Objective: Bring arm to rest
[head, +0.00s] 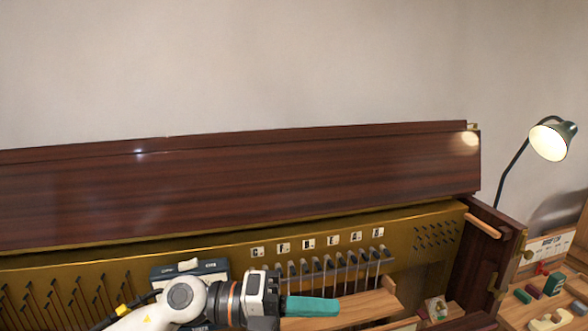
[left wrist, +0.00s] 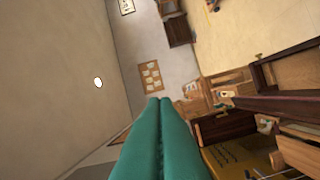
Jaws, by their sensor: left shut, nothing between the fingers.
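My left gripper (head: 312,306) comes in from the lower left of the head view, its teal fingers pointing right. It is in front of the piano's gold inner panel (head: 212,250), below the row of letter tags (head: 308,243). The fingers are shut with nothing between them. They also show in the left wrist view (left wrist: 161,135), pressed together and pointing away from the camera. My right gripper is in neither view.
The dark wooden piano lid (head: 240,183) stands behind the panel. Several metal pins (head: 335,270) stand close beyond the fingers. A lamp (head: 549,141) and a bench with small items (head: 525,312) are at right.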

